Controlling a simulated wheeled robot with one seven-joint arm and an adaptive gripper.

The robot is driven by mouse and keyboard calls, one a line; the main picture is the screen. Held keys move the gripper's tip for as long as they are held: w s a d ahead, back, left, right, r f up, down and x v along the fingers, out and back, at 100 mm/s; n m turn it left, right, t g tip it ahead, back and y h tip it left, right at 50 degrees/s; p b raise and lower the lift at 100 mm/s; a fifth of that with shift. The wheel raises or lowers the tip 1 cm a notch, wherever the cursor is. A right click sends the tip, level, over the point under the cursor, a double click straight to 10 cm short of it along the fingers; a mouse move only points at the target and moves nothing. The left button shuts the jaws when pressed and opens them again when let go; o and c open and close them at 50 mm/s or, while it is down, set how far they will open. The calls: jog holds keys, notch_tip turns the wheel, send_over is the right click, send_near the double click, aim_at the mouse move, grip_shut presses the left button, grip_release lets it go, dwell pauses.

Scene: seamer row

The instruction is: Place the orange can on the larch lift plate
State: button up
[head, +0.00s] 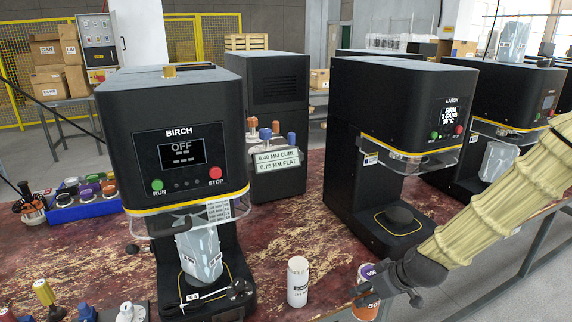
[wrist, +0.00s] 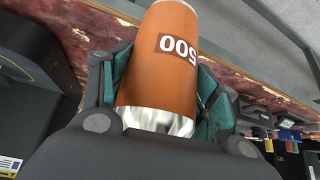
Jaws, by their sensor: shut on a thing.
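The orange can (wrist: 160,62), marked 500, is held lengthwise between the teal finger pads of my gripper (wrist: 162,90) in the wrist view. Its shiny silver end points toward the palm. In the head view the orange can (head: 367,306) is at the bottom edge, partly cut off and partly behind my gripper (head: 375,288). The larch machine (head: 385,95) is right of the middle; its screen reads FIRM, 2 CANS, 35 °C. Its dark round lift plate (head: 398,215) looks empty, inside a yellow outline. My gripper is in front of and below this plate in the picture.
The birch machine (head: 175,110) reads OFF and has a silvery wrapped item (head: 200,254) on its plate. A white can (head: 298,282) stands on the worn red table (head: 290,215). Larch's clear guard (head: 410,157) hangs above its plate. Another machine (head: 512,85) stands at right.

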jog(key=s+a+f+m+h, duration=0.3)
jog(key=a+f+m, duration=0.2)
jog(key=f, duration=0.7)
jog(key=shift+s+a+m+t+p, duration=0.2)
jog(key=shift+a+m+t+p, duration=0.15)
jog(key=shift+a, duration=0.75)
jog(key=shift+f, duration=0.15)
